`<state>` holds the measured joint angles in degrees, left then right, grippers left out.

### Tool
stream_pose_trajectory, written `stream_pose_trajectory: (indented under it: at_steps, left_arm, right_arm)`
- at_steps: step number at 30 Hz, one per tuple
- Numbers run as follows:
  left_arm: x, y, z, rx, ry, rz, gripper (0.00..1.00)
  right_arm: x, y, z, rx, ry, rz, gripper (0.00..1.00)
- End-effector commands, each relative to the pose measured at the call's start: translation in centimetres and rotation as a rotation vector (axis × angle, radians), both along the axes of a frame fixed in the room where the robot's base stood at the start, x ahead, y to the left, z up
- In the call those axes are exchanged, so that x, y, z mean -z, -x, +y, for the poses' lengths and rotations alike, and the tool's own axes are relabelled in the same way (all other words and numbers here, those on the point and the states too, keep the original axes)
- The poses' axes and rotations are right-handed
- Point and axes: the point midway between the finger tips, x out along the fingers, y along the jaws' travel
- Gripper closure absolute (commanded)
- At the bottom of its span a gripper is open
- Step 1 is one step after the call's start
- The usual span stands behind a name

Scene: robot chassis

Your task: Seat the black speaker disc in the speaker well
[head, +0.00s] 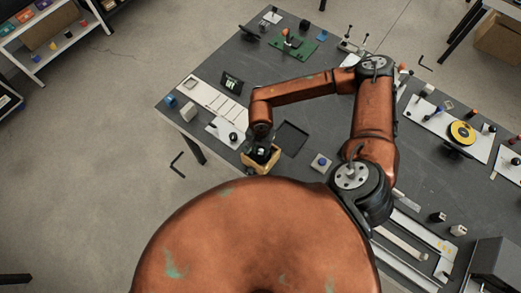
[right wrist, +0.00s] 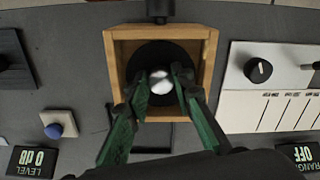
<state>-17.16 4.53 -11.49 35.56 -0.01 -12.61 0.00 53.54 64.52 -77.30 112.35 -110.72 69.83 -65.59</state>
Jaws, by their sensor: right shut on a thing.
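The black speaker disc (right wrist: 148,52) has a bright silver middle and shows inside the square wooden box (right wrist: 210,62) around the speaker well. My right gripper (right wrist: 161,78) is shut on the disc's silver middle, with one green finger on each side. The disc looks roughly centred within the wooden walls; I cannot tell whether it rests on the bottom or hangs above it. In the head view the wooden box (head: 262,169) is at the table's near edge, with my right gripper (head: 261,151) pointing down into it and hiding the disc. My left gripper is not in view.
A white panel (right wrist: 240,103) with a black knob (right wrist: 258,70) lies right of the box. A white block with a blue button (right wrist: 54,130) stands left. A dark square panel (head: 291,138) lies beside the box. The right side of the table (head: 425,160) holds several parts.

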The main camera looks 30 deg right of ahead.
Motion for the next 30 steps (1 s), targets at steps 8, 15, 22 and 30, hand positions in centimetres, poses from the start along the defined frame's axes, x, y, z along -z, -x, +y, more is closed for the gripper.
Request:
stream_pose_trajectory:
  at_steps: [8,15,22,30]
  left_arm:
    - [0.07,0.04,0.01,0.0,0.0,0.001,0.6]
    - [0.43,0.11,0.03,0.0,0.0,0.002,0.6]
    - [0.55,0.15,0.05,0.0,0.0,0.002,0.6]
    - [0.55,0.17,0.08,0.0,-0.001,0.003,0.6]
  right_arm:
    - [0.05,-0.02,0.01,0.0,0.0,0.0,1.0]
    - [0.42,-0.01,0.01,0.0,0.0,0.0,1.0]
    - [0.54,-0.01,-0.01,0.0,0.0,0.0,0.73]
    - [0.53,-0.01,-0.01,0.0,0.0,0.0,0.58]
